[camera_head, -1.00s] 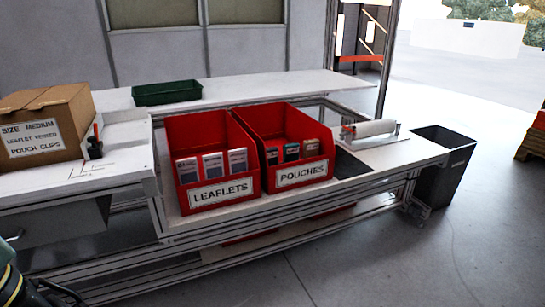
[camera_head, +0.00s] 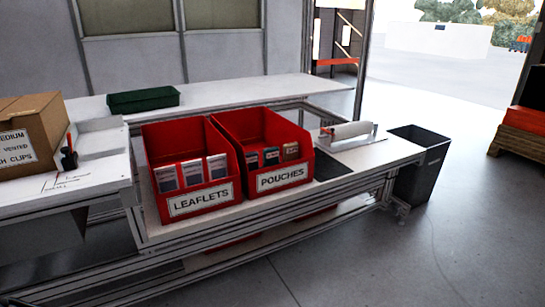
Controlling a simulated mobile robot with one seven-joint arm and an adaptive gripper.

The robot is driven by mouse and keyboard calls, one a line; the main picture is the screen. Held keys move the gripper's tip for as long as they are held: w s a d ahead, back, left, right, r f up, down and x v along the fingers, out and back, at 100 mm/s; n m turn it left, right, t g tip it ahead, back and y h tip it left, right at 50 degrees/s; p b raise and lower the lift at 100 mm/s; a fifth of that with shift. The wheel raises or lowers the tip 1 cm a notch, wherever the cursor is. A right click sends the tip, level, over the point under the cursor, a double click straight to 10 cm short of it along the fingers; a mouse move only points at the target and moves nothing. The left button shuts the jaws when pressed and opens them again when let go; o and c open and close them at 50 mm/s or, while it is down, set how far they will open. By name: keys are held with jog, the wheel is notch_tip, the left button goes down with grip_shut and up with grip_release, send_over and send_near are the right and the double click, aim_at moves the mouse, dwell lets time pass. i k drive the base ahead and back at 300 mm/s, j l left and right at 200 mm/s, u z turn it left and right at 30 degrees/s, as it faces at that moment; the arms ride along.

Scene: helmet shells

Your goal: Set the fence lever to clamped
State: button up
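A small device with a black upright body and a red tip, which looks like the fence lever (camera_head: 69,152), stands on the white bench top (camera_head: 95,176) at the left. It is just right of a cardboard box. Black lines are marked on the bench top in front of it. It is too small to tell whether the lever is clamped. My gripper is not in view.
The cardboard box (camera_head: 36,135) stands at the left edge. Red bins labelled LEAFLETS (camera_head: 201,202) and POUCHES (camera_head: 282,179) fill the middle bench. A green tray (camera_head: 143,100), a roller device (camera_head: 347,131) and a dark bin (camera_head: 420,165) stand farther off. Floor at the right front is clear.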

aim_at(69, 137)
jog(key=i+j, duration=0.15)
jog(key=j, duration=0.25)
jog(key=i+j+u, duration=0.15)
jog(key=j, duration=0.3)
jog(key=i+j, duration=0.15)
jog(key=j, duration=0.25)
jog(key=i+j+u, duration=0.15)
jog(key=j, duration=0.25)
jog(key=i+j, duration=0.2)
jog(key=j, duration=0.2)
jog(key=i+j+u, duration=0.15)
jog(key=j, duration=0.25)
jog(key=i+l+z, duration=0.15)
jog(key=l, duration=0.25)
jog(key=i+l+z, duration=0.15)
jog(key=l, duration=0.25)
jog(key=i+l+z, duration=0.15)
jog(key=l, duration=0.25)
jog(key=i+l+z, duration=0.1)
jog(key=l, duration=0.25)
jog(key=i, duration=0.1)
